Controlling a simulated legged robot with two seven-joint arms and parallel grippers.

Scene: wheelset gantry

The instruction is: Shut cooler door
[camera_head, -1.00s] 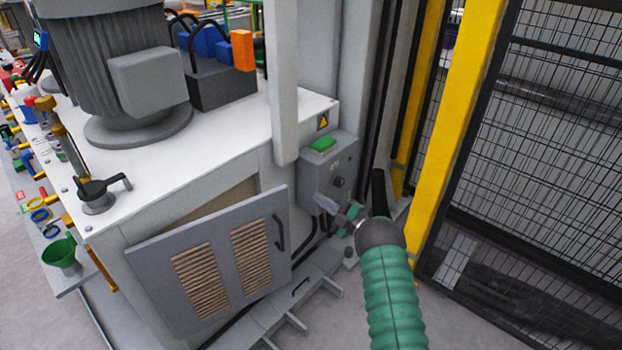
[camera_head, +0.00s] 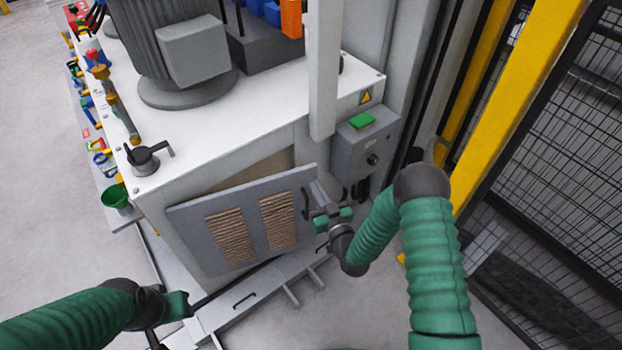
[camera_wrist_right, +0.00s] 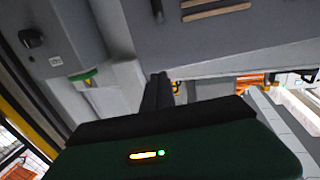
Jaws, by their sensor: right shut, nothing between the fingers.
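The cooler door (camera_head: 250,222) is a grey panel with two slatted vents on the front of the white cabinet. It stands ajar, and a tan gap shows above its top edge. Its dark handle (camera_head: 305,204) is near its right edge. My right gripper (camera_head: 318,190) is shut and empty, at the door's right edge beside the handle; contact is unclear. In the right wrist view its fingers (camera_wrist_right: 158,90) are together below the door face (camera_wrist_right: 205,40). My left gripper (camera_head: 165,325) is low at the left, away from the door; its fingers are not clear.
A grey control box (camera_head: 362,145) with a green top is just right of the door. A yellow post (camera_head: 515,95) and mesh fence stand at the right. A floor rail (camera_head: 245,300) runs below the door. A green funnel (camera_head: 117,198) is at the left.

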